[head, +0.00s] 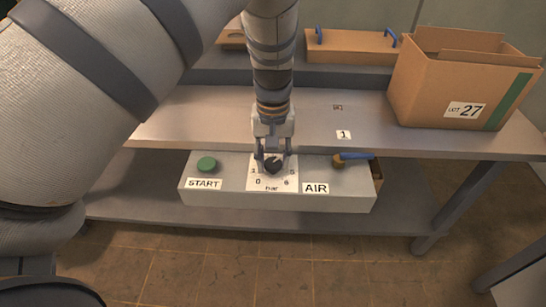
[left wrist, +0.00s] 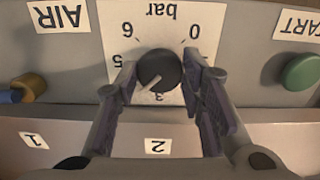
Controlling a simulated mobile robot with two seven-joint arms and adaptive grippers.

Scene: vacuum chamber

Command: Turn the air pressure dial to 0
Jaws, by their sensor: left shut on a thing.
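The air pressure dial (head: 273,166) is a round black knob on a white scale plate marked "bar", on the front of a grey control box (head: 225,186). In the left wrist view the picture is upside down and the dial (left wrist: 159,69) shows a white pointer line aimed between 3 and 5. The 0 mark sits at the upper right there. My left gripper (head: 273,157) reaches down from above and is shut on the dial, one finger on each side. The fingers (left wrist: 158,78) also show in the left wrist view. My right gripper is not in view.
A green START button (head: 207,164) is left of the dial. A brass valve with a blue handle (head: 353,158) is right, beyond the AIR label (head: 315,188). A shelf (head: 200,115) overhangs behind, with a cardboard box (head: 440,85) at its right.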

